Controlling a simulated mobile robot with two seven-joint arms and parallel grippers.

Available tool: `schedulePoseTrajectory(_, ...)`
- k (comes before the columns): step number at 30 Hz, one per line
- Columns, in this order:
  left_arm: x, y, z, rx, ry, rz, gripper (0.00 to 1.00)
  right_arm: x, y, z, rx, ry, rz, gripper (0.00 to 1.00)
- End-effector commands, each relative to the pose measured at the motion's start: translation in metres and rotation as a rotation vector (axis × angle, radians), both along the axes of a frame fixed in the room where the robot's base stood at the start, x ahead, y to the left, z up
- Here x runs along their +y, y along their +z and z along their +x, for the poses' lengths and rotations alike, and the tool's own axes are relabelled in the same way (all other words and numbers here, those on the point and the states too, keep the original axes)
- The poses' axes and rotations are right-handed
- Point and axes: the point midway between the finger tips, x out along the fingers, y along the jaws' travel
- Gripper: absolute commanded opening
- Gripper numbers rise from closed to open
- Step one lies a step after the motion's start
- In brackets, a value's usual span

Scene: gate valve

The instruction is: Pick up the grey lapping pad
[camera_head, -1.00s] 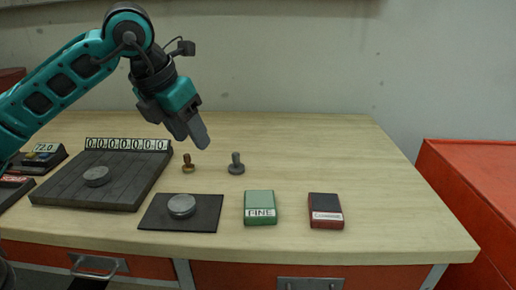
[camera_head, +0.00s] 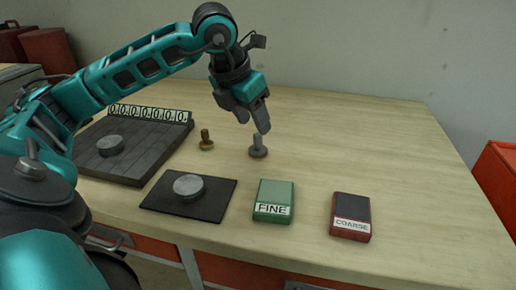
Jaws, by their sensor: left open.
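The grey lapping pad (camera_head: 258,151) stands upright on the bench, a small round disc with a stubby handle on top. My left gripper (camera_head: 254,122) is open, its fingers pointing down. In the picture its fingertips are just above the pad's handle. Nothing is between the fingers, and I cannot tell whether they touch the handle. A similar brass-coloured pad (camera_head: 206,141) stands to the left of the grey one. My right gripper is not in view.
A green FINE block (camera_head: 273,202) and a red COARSE block (camera_head: 351,217) lie nearer the front edge. A grey disc (camera_head: 188,186) sits on a dark mat (camera_head: 221,202). A dark plate (camera_head: 143,163) with a counter strip is at left. The bench right of the pad is clear.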

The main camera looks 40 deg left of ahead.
Motion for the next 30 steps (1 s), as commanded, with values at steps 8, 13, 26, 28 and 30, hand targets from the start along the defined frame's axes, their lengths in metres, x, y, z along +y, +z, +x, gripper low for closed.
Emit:
schedulePoseTrajectory(8, -0.005, -0.037, 0.005, 0.004, 0.001, -0.001, 0.51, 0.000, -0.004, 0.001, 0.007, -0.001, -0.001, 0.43)
schedulePoseTrajectory(13, -0.005, -0.051, 0.012, 0.001, 0.000, -0.001, 0.51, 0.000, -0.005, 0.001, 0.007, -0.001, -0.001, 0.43)
schedulePoseTrajectory(26, -0.005, -0.051, 0.012, 0.000, 0.000, 0.000, 0.31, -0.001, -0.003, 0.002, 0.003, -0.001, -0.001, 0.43)
schedulePoseTrajectory(28, -0.005, -0.051, 0.012, 0.000, 0.000, 0.000, 0.25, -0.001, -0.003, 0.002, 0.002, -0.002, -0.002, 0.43)
schedulePoseTrajectory(30, -0.005, -0.051, 0.012, 0.000, 0.000, 0.000, 0.18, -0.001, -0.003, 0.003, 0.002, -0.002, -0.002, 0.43)
